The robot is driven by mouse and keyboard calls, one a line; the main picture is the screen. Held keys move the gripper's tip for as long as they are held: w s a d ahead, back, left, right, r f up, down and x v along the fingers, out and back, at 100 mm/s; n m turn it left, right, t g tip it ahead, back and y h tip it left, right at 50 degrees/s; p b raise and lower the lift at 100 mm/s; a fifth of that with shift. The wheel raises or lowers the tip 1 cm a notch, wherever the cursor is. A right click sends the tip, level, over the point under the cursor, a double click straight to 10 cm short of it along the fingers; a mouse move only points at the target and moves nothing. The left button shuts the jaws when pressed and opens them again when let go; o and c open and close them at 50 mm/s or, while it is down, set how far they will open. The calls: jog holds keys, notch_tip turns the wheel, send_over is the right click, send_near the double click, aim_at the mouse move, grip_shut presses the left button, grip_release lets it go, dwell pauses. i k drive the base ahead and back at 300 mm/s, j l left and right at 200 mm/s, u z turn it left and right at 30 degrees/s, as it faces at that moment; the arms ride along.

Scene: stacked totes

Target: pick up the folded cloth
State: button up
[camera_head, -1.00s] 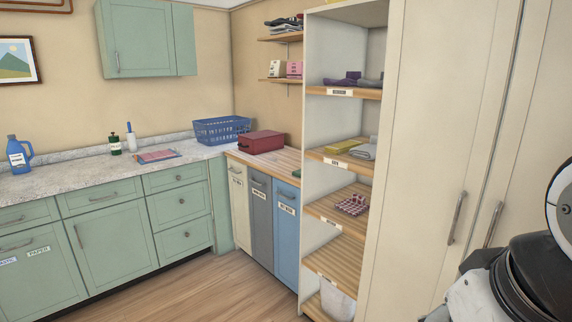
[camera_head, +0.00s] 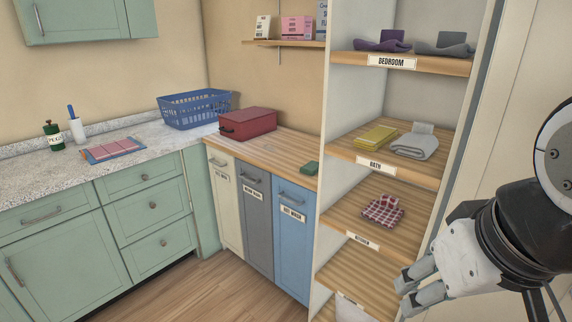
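Several folded cloths are in view, and I cannot tell which one the task means. In the open shelf unit, a yellow cloth (camera_head: 376,138) and a grey cloth (camera_head: 415,144) lie on the shelf labelled BATH. A red-and-white checked cloth (camera_head: 383,212) lies one shelf lower. A purple cloth (camera_head: 382,43) and a darker grey cloth (camera_head: 445,44) lie on the BEDROOM shelf. A flat red-and-blue cloth-like item (camera_head: 113,150) is on the stone counter. My gripper (camera_head: 404,295) is at the lower right, below the checked cloth and apart from it. Its fingers are apart and empty.
The blue basket (camera_head: 193,108) and red box (camera_head: 248,123) stand on the counters. A small green item (camera_head: 309,168) is near the wooden counter's edge. Shelf-unit side walls and stacked shelves bound the cloths. Floor (camera_head: 190,285) is clear at the lower middle.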

aim_at(310, 169)
jog(key=i+j+z, duration=0.15)
jog(key=i+j, duration=0.15)
jog(key=i+j+z, duration=0.1)
jog(key=i+j, duration=0.2)
jog(key=i+j+z, duration=0.25)
jog(key=i+j, duration=0.25)
jog(key=j, duration=0.25)
jog(key=i+j+z, duration=0.15)
jog(key=j, duration=0.25)
jog(key=i+j+z, duration=0.15)
jog(key=i+j, duration=0.15)
jog(key=i+j+z, duration=0.1)
jog(key=i+j, duration=0.3)
jog(key=i, duration=0.1)
